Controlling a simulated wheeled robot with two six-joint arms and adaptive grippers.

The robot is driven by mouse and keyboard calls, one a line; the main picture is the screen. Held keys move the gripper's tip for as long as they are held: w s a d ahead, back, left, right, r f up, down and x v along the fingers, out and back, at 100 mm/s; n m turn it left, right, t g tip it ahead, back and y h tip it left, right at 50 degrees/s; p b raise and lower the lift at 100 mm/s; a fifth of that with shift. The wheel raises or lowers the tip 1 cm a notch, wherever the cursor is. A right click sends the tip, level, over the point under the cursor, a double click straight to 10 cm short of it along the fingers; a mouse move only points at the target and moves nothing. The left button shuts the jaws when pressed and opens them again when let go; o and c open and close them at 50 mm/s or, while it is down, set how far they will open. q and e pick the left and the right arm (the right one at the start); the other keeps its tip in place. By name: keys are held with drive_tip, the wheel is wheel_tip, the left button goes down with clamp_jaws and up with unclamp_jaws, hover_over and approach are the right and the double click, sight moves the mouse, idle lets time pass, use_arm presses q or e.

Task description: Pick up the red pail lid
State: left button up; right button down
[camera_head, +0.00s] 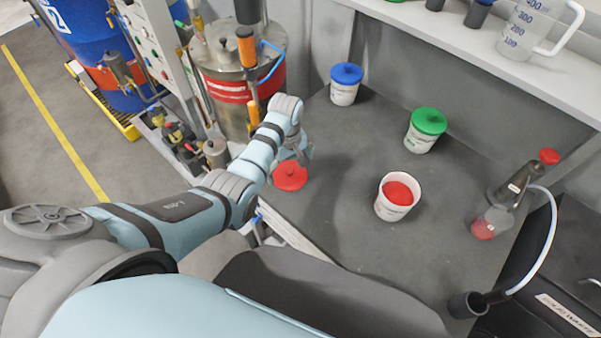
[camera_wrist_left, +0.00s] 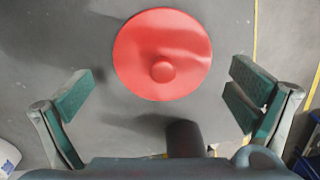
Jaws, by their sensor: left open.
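The red pail lid (camera_head: 290,177) lies flat on the grey table (camera_head: 345,215), near its left edge, with its round knob up. In the left wrist view the lid (camera_wrist_left: 162,55) is whole and sits ahead of and between the spread fingers. My left gripper (camera_head: 301,154) hangs just above and beside the lid in the head view, fingers apart and empty. It also shows in the left wrist view (camera_wrist_left: 160,95). The open white pail (camera_head: 392,205) with red contents stands to the right of the lid. My right gripper is not in view.
A pail with a blue lid (camera_head: 345,85) and one with a green lid (camera_head: 425,130) stand farther back. A flask with red liquid (camera_head: 490,222) is at the right. A steel drum (camera_head: 235,75) stands beyond my left arm. The table between lid and white pail is clear.

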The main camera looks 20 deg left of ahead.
use_arm(q)
drive_tip(key=shift+a+f, duration=0.15)
drive_tip(key=shift+f, duration=0.65)
drive_tip(key=shift+s+r, duration=0.1)
drive_tip(key=shift+r, duration=0.05)
drive_tip(key=shift+c, duration=1.2)
drive_tip(key=shift+s, duration=0.15)
clamp_jaws()
